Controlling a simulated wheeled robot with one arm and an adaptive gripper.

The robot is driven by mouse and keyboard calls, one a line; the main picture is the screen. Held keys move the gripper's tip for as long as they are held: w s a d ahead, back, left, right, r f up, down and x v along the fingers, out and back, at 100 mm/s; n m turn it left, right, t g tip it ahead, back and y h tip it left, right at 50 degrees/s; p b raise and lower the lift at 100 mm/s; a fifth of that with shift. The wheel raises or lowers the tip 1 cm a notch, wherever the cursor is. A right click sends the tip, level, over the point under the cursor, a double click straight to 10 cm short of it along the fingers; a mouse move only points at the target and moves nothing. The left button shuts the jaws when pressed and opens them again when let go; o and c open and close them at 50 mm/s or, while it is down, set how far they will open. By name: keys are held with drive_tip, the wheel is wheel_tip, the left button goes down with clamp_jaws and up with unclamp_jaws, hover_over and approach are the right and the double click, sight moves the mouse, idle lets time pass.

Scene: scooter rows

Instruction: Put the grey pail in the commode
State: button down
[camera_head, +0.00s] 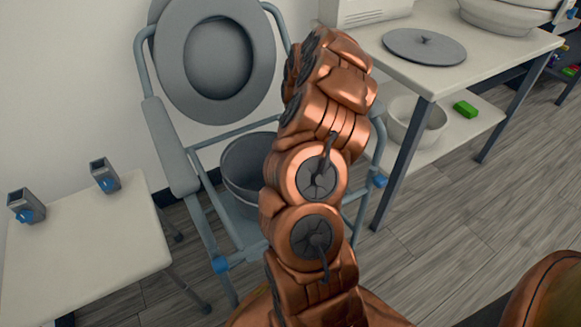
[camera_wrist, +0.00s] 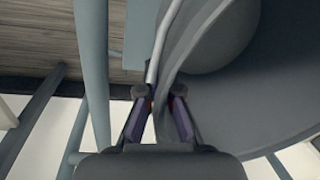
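The grey pail (camera_head: 242,172) is inside the frame of the commode (camera_head: 176,150), below seat height, with its right side hidden behind my copper arm. The commode's round grey seat and lid (camera_head: 218,58) stand raised against the wall. In the head view my gripper is hidden by my arm. In the wrist view my gripper (camera_wrist: 161,98) has its two fingers on either side of the pail's rim. The pail (camera_wrist: 262,95) fills the right of that view, and a thin pale rod runs by the fingertips. The fingers look closed on the rim.
A white table (camera_head: 85,240) with two small grey holders stands at left. At right, a table (camera_head: 490,55) holds a grey round lid (camera_head: 424,46), with a white bowl (camera_head: 416,120) and a green block (camera_head: 465,109) below. Wooden floor at right is clear.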

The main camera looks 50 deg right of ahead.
drive_tip(key=shift+f+b, duration=0.6)
drive_tip(key=shift+f, duration=2.2)
drive_tip(key=c, duration=1.3)
unclamp_jaws()
drive_tip(key=r, duration=0.2)
drive_tip(key=r+p, duration=0.1)
drive_tip(key=r, duration=0.2)
drive_tip(key=d+r+p, duration=0.1)
drive_tip(key=r, duration=0.1)
drive_tip(key=shift+r, duration=0.35)
